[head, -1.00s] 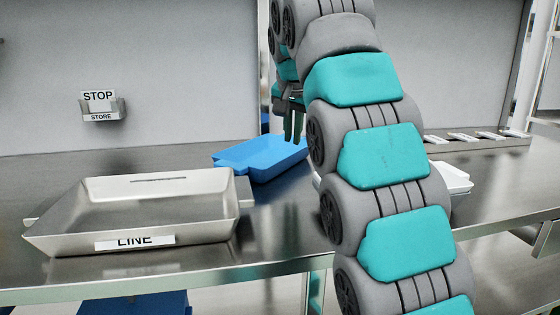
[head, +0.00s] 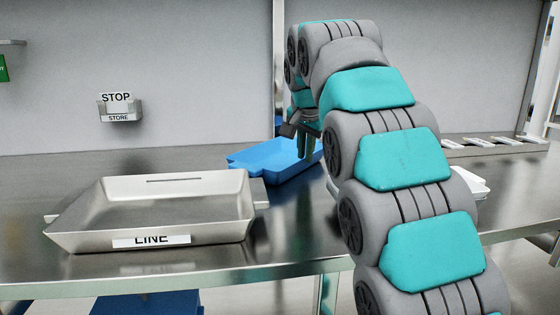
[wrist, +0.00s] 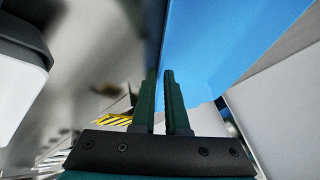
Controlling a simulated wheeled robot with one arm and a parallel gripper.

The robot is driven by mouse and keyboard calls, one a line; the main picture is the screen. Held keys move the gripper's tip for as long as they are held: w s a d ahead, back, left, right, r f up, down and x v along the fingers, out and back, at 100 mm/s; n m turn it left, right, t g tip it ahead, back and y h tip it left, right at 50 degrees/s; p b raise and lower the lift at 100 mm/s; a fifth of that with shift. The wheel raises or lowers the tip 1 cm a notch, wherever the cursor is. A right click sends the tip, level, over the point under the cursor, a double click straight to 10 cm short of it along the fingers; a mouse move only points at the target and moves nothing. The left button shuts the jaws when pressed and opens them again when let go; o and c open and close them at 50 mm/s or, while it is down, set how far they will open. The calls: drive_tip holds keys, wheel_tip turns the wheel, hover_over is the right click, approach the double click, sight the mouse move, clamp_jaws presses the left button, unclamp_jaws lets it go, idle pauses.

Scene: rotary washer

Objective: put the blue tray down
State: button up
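The blue tray (head: 262,161) is at the back of the steel counter, right of the metal LINE tray. My arm hides its right end. I cannot tell whether its base fully rests on the counter. My gripper (head: 306,148) points down at the tray's far right part. In the wrist view, the blue tray (wrist: 215,50) fills the upper right. The fingers of my gripper (wrist: 161,90) are close together with the tray's thin wall between them, so they look shut on it.
A metal tray marked LINE (head: 150,215) stands on the counter (head: 90,170) at the front left. A STOP/STORE sign holder (head: 120,107) is on the back wall. A white object (head: 470,183) is partly behind my arm. Small labelled plates (head: 495,142) lie at the back right.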

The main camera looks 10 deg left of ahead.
drive_tip(key=shift+x, duration=1.65)
drive_tip(key=shift+s, duration=0.1)
clamp_jaws()
drive_tip(key=shift+f, duration=0.1)
